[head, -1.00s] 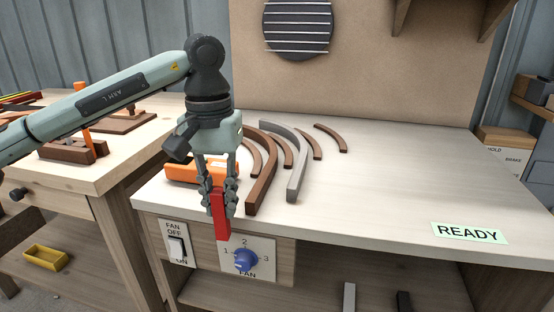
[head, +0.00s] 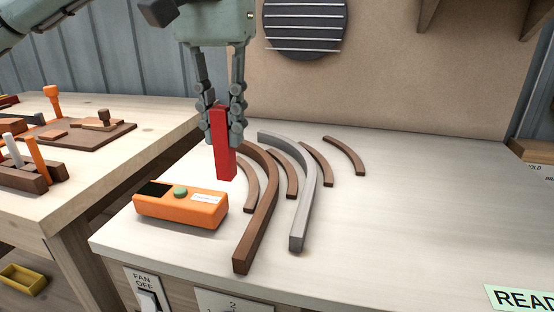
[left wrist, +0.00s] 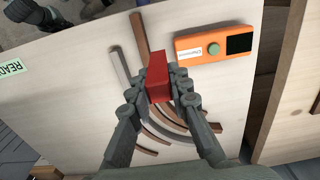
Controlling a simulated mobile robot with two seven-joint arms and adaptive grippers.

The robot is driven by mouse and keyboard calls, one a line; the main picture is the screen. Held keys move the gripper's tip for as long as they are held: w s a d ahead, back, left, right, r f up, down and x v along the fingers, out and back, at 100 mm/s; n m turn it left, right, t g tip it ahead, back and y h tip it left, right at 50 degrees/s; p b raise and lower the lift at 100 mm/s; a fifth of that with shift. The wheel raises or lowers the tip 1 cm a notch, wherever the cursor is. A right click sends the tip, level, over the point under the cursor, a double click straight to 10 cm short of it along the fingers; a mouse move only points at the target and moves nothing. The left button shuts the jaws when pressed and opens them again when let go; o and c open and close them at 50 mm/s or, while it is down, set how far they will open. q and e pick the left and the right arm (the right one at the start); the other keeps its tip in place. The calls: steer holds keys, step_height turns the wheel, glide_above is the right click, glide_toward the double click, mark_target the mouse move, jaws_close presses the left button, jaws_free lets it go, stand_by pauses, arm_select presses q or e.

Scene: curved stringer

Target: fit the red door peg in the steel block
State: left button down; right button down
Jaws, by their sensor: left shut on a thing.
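The red peg (head: 223,150) is a plain oblong bar held upright, its lower end hanging free. My left gripper (head: 222,125) is shut on its upper part, with one finger on each side. In the head view the peg is above the pale bench, behind the orange device and by the curved strips. In the left wrist view the red peg (left wrist: 157,78) stands out between the two fingertips (left wrist: 160,92). I cannot pick out a steel block in either view.
The orange device (head: 180,205) with a green button lies on the bench (head: 400,220). A long brown curved strip (head: 262,215), a grey one (head: 303,205) and several shorter brown ones lie beside it. A brown block with pegs (head: 30,170) stands on the left table.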

arm_select(q)
steer(key=shift+w+a+f, duration=0.3)
steer(key=shift+w+f, duration=1.5)
steer(key=shift+w, duration=0.1)
steer(key=shift+w+a+f, duration=0.25)
steer(key=shift+w+f, duration=1.55)
steer(key=shift+w, duration=0.05)
steer(key=shift+w+a+f, duration=0.3)
steer(key=shift+w+f, duration=1.5)
steer(key=shift+w, duration=0.1)
steer(key=shift+f, duration=0.15)
steer(key=c, duration=1.4)
jaws_free()
